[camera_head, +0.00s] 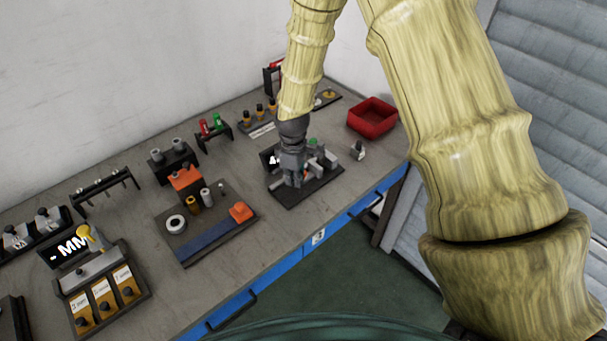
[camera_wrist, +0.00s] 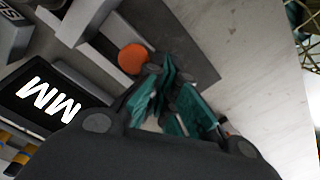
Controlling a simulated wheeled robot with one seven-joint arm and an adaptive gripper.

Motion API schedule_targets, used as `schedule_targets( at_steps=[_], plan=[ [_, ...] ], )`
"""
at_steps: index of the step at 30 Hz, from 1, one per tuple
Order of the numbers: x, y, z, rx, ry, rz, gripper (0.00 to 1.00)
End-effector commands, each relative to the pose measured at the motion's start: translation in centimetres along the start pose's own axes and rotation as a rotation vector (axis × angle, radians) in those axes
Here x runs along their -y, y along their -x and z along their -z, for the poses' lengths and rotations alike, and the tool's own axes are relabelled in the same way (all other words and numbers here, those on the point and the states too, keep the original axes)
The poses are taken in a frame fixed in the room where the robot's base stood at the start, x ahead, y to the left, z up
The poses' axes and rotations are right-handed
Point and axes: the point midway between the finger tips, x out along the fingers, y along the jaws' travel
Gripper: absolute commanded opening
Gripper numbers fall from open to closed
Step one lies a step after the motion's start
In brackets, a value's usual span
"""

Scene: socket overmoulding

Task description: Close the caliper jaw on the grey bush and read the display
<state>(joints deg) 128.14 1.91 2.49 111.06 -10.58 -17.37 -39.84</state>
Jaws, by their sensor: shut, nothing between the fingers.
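My gripper (camera_head: 292,180) is shut and empty, pointing down over a dark base plate (camera_head: 318,189) with grey blocks on it. In the wrist view its teal fingers (camera_wrist: 170,85) are together beside an orange round part (camera_wrist: 132,58). A black display (camera_wrist: 45,105) reading "MM" stands beside the grey jaw-like blocks (camera_wrist: 88,20); no digits are visible on it. The gripper hides part of this caliper fixture in the head view. I cannot make out a grey bush between the jaws. A grey cylinder (camera_head: 206,196) stands on a separate tray to the left.
The tray (camera_head: 215,235) with a blue strip holds a white ring and orange blocks. A second "MM" display (camera_head: 72,248) stands far left. A red bin (camera_head: 372,117) and a small grey part (camera_head: 358,150) are to the right. The bench's front edge is close to the plate.

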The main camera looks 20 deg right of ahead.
Motion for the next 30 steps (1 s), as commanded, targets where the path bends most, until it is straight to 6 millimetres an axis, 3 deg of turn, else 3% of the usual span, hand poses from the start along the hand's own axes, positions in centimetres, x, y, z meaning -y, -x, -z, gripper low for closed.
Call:
schedule_targets(
  at_steps=[30],
  plan=[
    [-1.4,0.0,-0.8,0.001,-0.002,0.001,0.00]
  ],
)
